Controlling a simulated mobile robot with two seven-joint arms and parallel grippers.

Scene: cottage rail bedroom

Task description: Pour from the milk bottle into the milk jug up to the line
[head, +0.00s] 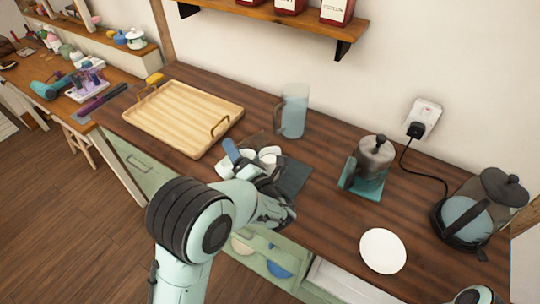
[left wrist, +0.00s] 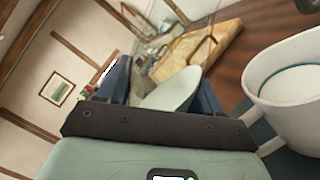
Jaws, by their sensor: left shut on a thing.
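My left gripper (head: 246,160) is over the middle of the counter, its blue fingers on either side of a pale, see-through vessel, which I take to be the milk bottle (left wrist: 174,91). In the left wrist view the bottle looks tilted, with a whitish content between the fingers; its clear part is hard to make out. The white milk jug (left wrist: 285,118) stands close to the right of the gripper there, with a teal line inside and a white surface within. In the head view the gripper partly hides the jug. I cannot tell whether milk is flowing.
A dark mat (head: 292,178) lies beside the gripper. A wooden tray (head: 180,115) is to the left, a glass pitcher (head: 293,112) behind. A French press (head: 372,160), a white plate (head: 383,251) and a corded kettle (head: 470,215) stand to the right. Bare counter lies between them.

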